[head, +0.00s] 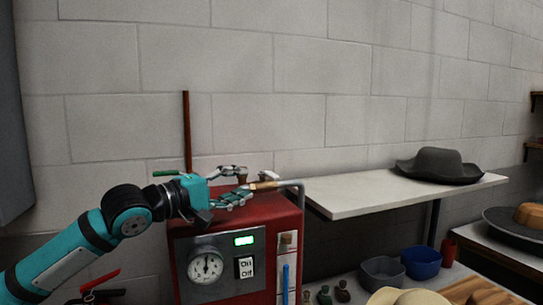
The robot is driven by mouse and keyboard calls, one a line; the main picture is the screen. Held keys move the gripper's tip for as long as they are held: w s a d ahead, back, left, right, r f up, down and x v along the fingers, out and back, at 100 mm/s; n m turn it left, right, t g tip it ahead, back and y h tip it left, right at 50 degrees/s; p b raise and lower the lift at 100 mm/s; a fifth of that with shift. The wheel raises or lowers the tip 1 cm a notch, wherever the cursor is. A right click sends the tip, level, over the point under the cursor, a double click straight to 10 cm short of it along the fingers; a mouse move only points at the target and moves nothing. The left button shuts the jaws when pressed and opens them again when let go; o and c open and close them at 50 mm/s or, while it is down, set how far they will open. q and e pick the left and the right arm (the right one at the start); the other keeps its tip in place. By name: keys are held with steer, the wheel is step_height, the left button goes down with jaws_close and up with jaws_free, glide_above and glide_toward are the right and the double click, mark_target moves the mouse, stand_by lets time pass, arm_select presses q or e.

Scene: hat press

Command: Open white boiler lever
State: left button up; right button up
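The red boiler (250,221) stands against the wall, with a gauge, a green lit display and an On/Off switch on its front. A small white piece (270,176), possibly the white lever, shows behind its top edge, partly hidden. A wooden-ended handle (265,186) on a grey pipe lies in front of it. My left gripper (247,182) is over the boiler top, fingers spread and pointing right, close to the wooden handle. Whether it touches anything is unclear. A small brown knob (242,180) shows between the fingers. My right gripper is out of view.
A green lever (166,173) and a red lever (100,280) are on the left. A white shelf (340,195) with a grey hat (439,166) extends right. Blue (421,263) and grey (383,272) bowls stand below it.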

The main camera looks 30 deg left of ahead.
mark_target(269, 175)
arm_select(q)
steer(key=p+x, duration=0.3)
steer(key=x, duration=0.5)
steer(key=shift+w+d+r, duration=0.1)
steer(key=shift+d+r, duration=0.05)
steer(key=shift+w+d+p, duration=0.25)
steer(key=shift+w+p, duration=0.2)
steer(key=shift+w, duration=0.2)
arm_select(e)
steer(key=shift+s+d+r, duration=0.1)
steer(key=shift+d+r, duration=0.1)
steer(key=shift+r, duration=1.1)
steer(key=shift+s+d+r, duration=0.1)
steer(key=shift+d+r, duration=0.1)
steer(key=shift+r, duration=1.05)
arm_select(q)
steer(key=shift+c, duration=0.2)
jaws_close()
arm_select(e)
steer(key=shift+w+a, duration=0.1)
